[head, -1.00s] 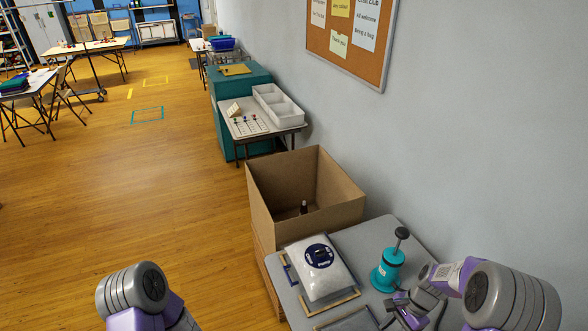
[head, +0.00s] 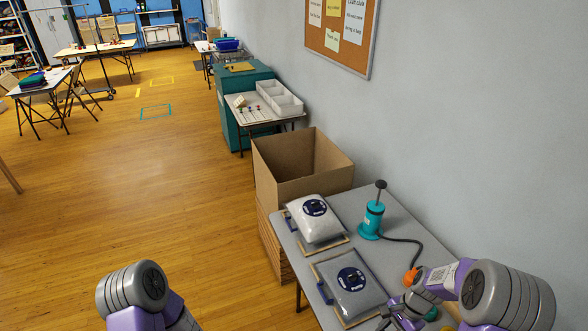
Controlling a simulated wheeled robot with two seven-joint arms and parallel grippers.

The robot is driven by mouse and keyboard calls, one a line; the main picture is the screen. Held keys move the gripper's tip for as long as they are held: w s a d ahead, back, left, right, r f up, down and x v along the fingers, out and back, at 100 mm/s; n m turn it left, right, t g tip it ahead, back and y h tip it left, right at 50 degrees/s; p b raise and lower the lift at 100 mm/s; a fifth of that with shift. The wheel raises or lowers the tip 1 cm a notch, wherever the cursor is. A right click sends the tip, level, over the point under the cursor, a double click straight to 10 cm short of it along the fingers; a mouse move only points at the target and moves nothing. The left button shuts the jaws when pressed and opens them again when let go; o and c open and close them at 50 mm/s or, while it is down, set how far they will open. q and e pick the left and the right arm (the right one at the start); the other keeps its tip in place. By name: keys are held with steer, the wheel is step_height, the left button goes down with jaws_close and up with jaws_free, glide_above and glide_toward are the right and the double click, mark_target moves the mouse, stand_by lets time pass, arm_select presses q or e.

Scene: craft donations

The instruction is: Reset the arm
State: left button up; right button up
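My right arm comes in at the lower right. Its gripper (head: 402,312) is low over the near right part of the grey table, by the right edge of the nearer bag, partly cut off by the bottom edge. I cannot tell whether its fingers are open or shut. My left arm shows only as a grey and purple link at the lower left, and its gripper is out of view.
The grey table (head: 352,208) holds two plump bags on wooden frames, the farther (head: 316,222) and the nearer (head: 350,288), and a teal pump (head: 372,218) with a black hose. An open cardboard box (head: 300,182) stands behind. The floor (head: 130,200) at left is clear.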

steer(key=a+f, duration=0.1)
steer(key=f, duration=0.1)
steer(key=a+f+n, duration=0.1)
steer(key=f, duration=0.1)
steer(key=a+f+n, duration=0.1)
steer(key=f, duration=0.1)
steer(key=shift+w+a, duration=0.1)
steer(key=shift+a, duration=0.1)
steer(key=s+a+f+n+t, duration=0.2)
steer(key=s+a+f+n, duration=0.55)
steer(key=s+a, duration=0.35)
arm_select(q)
step_height(320, 180, down, 11)
steer(key=w+b, duration=0.1)
steer(key=b, duration=0.9)
steer(key=shift+w, duration=0.25)
arm_select(e)
steer(key=d+x, duration=0.1)
steer(key=x, duration=0.8)
steer(key=shift+f+n, duration=0.35)
steer(key=shift+f, duration=0.25)
arm_select(q)
steer(key=shift+r, duration=0.1)
